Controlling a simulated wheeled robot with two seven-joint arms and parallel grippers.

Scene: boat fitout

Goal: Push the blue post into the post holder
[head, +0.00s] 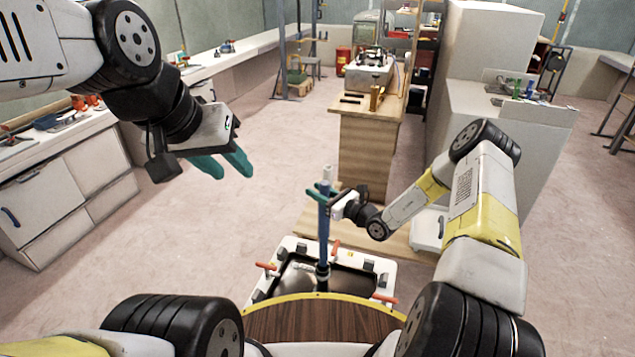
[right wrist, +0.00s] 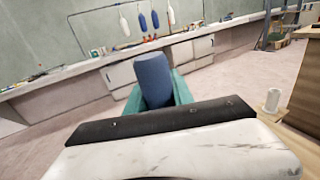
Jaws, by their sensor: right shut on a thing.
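The blue post (head: 323,232) stands upright in the head view, just beyond the wooden round edge in front of me. Its lower end meets a dark post holder (head: 322,272) on the white-rimmed black tray; how deep it sits I cannot tell. My right gripper (head: 322,194) is shut on the post near its top. In the right wrist view the post's blue top (right wrist: 153,77) stands between the teal fingers. My left gripper (head: 222,164) is in the air to the upper left, away from the post, its teal fingers apart with nothing between them.
The white-rimmed tray (head: 262,288) has red handles (head: 385,298) and dark clamps. A wooden cabinet (head: 366,150) stands behind the post, and a white counter (head: 500,130) lies right. A workbench (head: 70,170) runs along the left. The floor between is clear.

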